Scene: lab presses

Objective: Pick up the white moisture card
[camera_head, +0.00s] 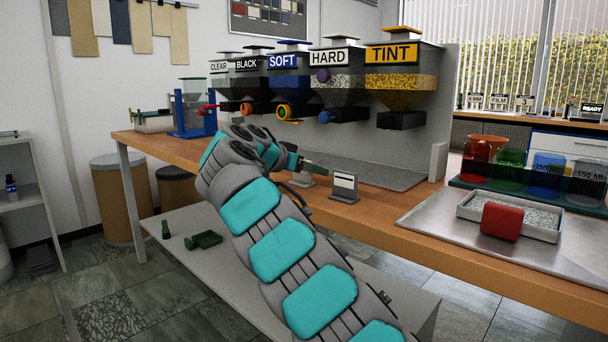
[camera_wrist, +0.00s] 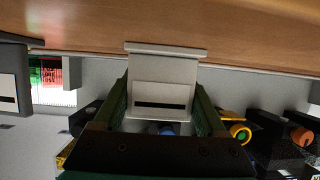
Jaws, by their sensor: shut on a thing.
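A white card (camera_wrist: 163,97) with a black stripe stands in a pale holder with a wide foot (camera_wrist: 165,49). In the wrist view my gripper (camera_wrist: 162,110) has its two green fingers closed against the card's left and right sides. In the head view my gripper (camera_head: 312,168) is low over the front of the bench, and it mostly hides this card. The holder's foot is at the bench surface; I cannot tell whether any gap is under it. No wording is readable on the card.
A second striped card in a grey stand (camera_head: 344,186) is close to the right of my gripper. A metal tray (camera_head: 440,225) with a red block (camera_head: 501,221) lies to the right.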

